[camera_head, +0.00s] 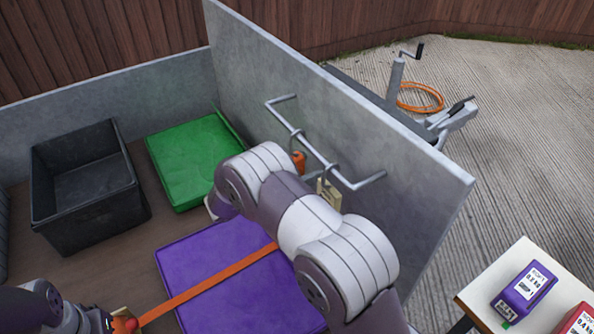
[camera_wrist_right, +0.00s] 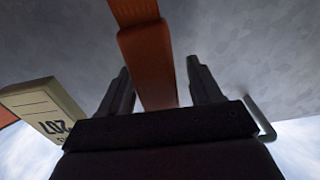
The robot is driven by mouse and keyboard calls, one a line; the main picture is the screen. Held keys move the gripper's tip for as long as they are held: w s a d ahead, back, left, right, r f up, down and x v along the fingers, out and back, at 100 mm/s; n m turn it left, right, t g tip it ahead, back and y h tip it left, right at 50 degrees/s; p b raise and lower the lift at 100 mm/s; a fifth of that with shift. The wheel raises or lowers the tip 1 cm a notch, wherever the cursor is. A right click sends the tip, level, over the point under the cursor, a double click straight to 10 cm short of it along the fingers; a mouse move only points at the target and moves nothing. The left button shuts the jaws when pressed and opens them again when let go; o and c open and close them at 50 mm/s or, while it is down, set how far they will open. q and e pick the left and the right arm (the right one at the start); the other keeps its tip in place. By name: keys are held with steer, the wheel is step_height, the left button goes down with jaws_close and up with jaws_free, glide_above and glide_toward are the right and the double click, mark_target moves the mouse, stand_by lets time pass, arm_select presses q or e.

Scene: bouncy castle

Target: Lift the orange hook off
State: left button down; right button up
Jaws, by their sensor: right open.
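The orange hook (camera_head: 298,160) hangs on the grey wall rail (camera_head: 310,146) in the head view, partly hidden by my right arm. In the right wrist view an orange piece, apparently the hook (camera_wrist_right: 148,60), comes down between the fingers of my right gripper (camera_wrist_right: 162,85). The fingers are apart, one on each side of it, and do not look closed on it. My right gripper is mostly hidden behind its own arm in the head view. My left gripper (camera_head: 112,322) is at the bottom left, beside a small red-orange and tan item; its jaws are unclear.
A tan tag (camera_head: 328,195) hangs close by on the rail; it also shows in the right wrist view (camera_wrist_right: 42,108). An orange strap (camera_head: 210,284) crosses a purple bundle (camera_head: 205,257). A green bundle (camera_head: 185,155) and black bin (camera_head: 88,215) lie left. A table (camera_head: 472,303) stands right.

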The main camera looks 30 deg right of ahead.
mark_target(304, 157)
steer(key=c, duration=1.1)
steer(key=shift+r, duration=0.5)
step_height(304, 157, up, 3)
steer(key=shift+f+p, duration=0.2)
steer(key=shift+p, duration=0.35)
steer(key=a, duration=0.6)
steer(key=s+a, duration=0.1)
steer(key=a, duration=1.1)
steer(key=shift+s+p, duration=0.25)
steer(key=shift+p, duration=0.1)
